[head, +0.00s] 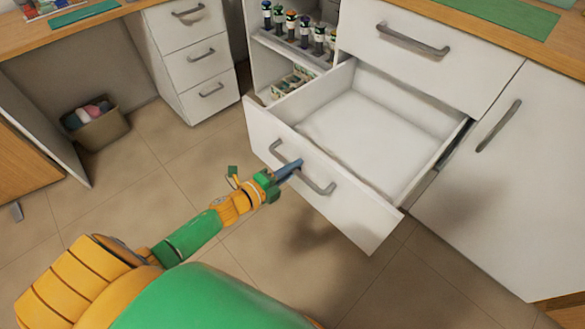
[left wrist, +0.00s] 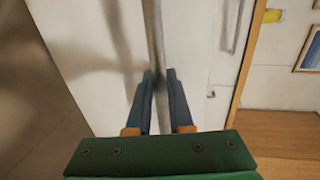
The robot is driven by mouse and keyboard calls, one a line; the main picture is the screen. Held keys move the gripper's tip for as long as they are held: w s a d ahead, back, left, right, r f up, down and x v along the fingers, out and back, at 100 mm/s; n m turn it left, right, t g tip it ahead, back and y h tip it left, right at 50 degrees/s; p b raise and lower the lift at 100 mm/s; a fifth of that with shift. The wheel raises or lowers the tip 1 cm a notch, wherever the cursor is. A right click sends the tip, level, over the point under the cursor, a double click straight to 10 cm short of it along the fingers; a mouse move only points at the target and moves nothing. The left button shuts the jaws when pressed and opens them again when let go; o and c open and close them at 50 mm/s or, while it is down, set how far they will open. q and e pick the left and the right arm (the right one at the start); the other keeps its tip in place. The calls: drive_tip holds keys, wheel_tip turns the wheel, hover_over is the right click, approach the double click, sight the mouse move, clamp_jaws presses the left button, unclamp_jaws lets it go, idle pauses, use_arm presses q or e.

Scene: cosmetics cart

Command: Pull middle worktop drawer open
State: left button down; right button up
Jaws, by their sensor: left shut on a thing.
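The white drawer (head: 345,212) below the top worktop drawer stands pulled well out, and its inside is empty. Its grey bar handle (head: 319,187) runs across its front panel. My left gripper (head: 297,166) is at this handle, with its blue fingers shut on the bar near the middle. In the left wrist view the handle (left wrist: 157,40) runs upright between the two fingertips (left wrist: 160,76). The fingers hide part of the bar. My right gripper is not in view.
The top drawer (head: 425,55) above is closed. A closed cupboard door (head: 510,160) is at right. Open shelves with small bottles (head: 290,27) stand behind left. A bin (head: 97,124) is under the left desk. The tiled floor in front is clear.

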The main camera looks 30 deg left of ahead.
use_arm(q)
drive_tip(key=c, duration=0.8)
unclamp_jaws()
drive_tip(key=p+v, duration=0.1)
drive_tip(key=v, duration=0.6)
drive_tip(key=shift+f, duration=0.15)
